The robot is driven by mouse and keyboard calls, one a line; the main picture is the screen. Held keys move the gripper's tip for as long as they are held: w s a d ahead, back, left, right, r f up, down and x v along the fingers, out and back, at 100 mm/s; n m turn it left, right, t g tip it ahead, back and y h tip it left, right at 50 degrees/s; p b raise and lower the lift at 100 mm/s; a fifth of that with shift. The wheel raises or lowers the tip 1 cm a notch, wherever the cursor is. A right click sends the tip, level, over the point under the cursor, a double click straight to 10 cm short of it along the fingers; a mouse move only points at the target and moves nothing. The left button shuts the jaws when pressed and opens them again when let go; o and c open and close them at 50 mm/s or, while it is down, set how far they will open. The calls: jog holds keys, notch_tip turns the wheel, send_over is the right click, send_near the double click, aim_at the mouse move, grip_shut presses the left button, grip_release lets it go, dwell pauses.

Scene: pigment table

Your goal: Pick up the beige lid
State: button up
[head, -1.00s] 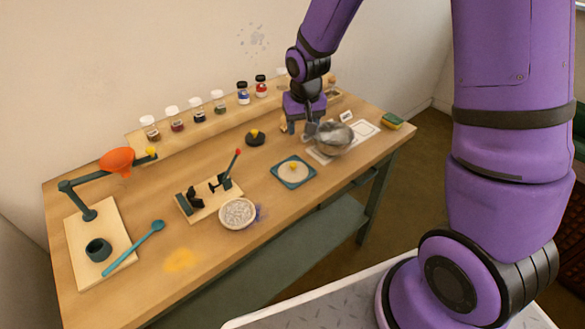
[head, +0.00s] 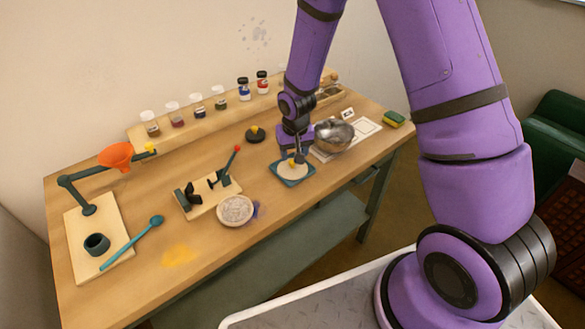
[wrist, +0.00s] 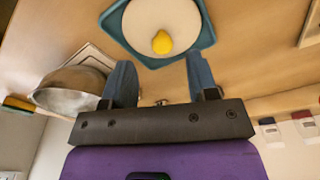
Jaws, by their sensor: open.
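The beige lid (head: 287,173) is a round disc with a yellow knob, lying on a teal square tray (head: 297,184) near the table's front edge. In the wrist view the lid (wrist: 140,22) and its yellow knob (wrist: 162,42) show at the top, on the teal tray (wrist: 207,32). My gripper (head: 296,160) is above the lid's far side, close to the knob. In the wrist view my gripper (wrist: 160,75) is open with nothing between its fingers, and the knob lies beyond them, roughly in line with the gap. The head view hides part of the lid behind the gripper.
A metal bowl (head: 334,136) stands on a white-marked board just right of my gripper. A dish of pale grains (head: 235,210) and a small press (head: 212,190) stand further left. Jars line the back shelf.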

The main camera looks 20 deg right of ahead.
aim_at(292, 165)
jog(key=shift+w+a+f, duration=0.1)
jog(key=shift+w+f, duration=0.05)
jog(key=shift+f, duration=1.05)
jog(key=shift+w+f, duration=0.1)
jog(key=shift+f, duration=1.05)
jog(key=c, duration=1)
